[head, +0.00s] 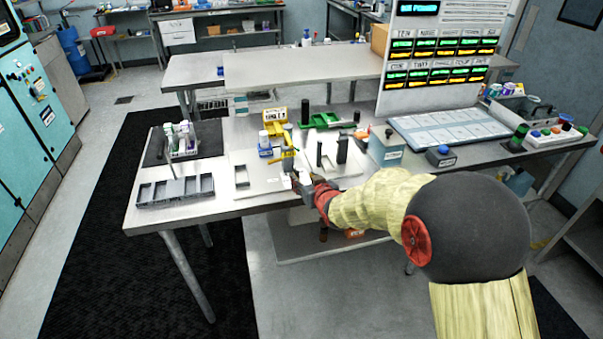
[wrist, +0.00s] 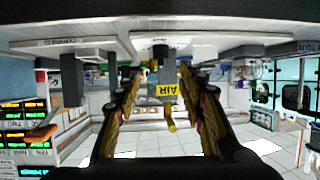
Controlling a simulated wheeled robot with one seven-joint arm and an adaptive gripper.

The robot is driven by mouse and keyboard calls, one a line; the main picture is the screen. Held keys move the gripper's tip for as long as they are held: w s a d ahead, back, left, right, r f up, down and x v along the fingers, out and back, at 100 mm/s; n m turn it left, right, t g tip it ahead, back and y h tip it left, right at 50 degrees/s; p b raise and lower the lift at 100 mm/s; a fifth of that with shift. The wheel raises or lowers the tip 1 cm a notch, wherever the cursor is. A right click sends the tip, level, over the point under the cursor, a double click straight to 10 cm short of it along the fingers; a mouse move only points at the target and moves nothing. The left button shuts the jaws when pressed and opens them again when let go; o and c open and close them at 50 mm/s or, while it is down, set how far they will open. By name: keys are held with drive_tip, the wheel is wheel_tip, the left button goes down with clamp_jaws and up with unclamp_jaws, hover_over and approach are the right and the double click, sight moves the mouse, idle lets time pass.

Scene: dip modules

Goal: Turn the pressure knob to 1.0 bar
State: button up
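A yellow label reading AIR (wrist: 166,90) shows in the wrist view, which is upside down, with a grey body (wrist: 167,72) behind it and a yellow lever-like part (wrist: 170,117). In the head view the yellow AIR piece (head: 288,154) stands near the table's front edge. My gripper (wrist: 160,76) is open, its fingers spread on either side of the AIR fitting; contact cannot be told. In the head view my gripper (head: 299,181) is just in front of that fitting, partly hidden by my wrist. I cannot clearly make out the pressure knob, its scale or its setting.
A grey compartment tray (head: 175,191) and a bottle rack (head: 183,150) stand left on the table. Dark upright posts (head: 342,150) stand close right of the gripper. A grey box (head: 386,150) and a blue-topped device (head: 441,156) are farther right. A green tray (head: 322,120) lies behind.

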sight(297, 173)
drive_tip(key=b+x, duration=0.2)
drive_tip(key=x, duration=0.6)
drive_tip(key=shift+a, duration=0.15)
drive_tip(key=shift+c, duration=1.2)
drive_tip(key=c, duration=0.7)
clamp_jaws()
